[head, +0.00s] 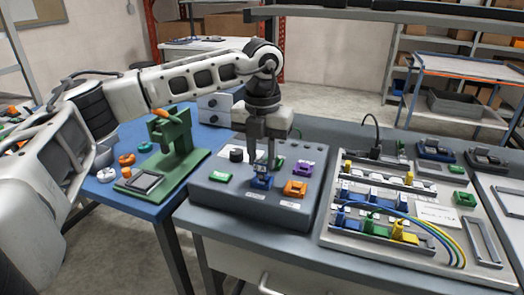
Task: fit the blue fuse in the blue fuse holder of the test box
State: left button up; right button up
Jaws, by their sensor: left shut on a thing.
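The grey test box (225,190) stands on the grey bench. I cannot tell whether the fuse is seated. My right gripper is not in view.
A black knob (236,155) sits on the box near the gripper. To the right is a panel (335,240) with blue, green and yellow modules and looped wires. To the left, a green press (175,150) stands on a blue table (133,200).

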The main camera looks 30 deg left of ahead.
pick_arm(q)
jog(key=shift+w+f, duration=0.1)
jog(key=shift+w, duration=0.25)
dwell(0.5)
jog(key=shift+f, duration=0.1)
jog(key=shift+f+b, duration=0.3)
jog(key=shift+f, duration=0.15)
jog(key=shift+f, duration=0.25)
jog(key=shift+s+f, duration=0.1)
jog(key=shift+f, duration=0.25)
dwell(0.7)
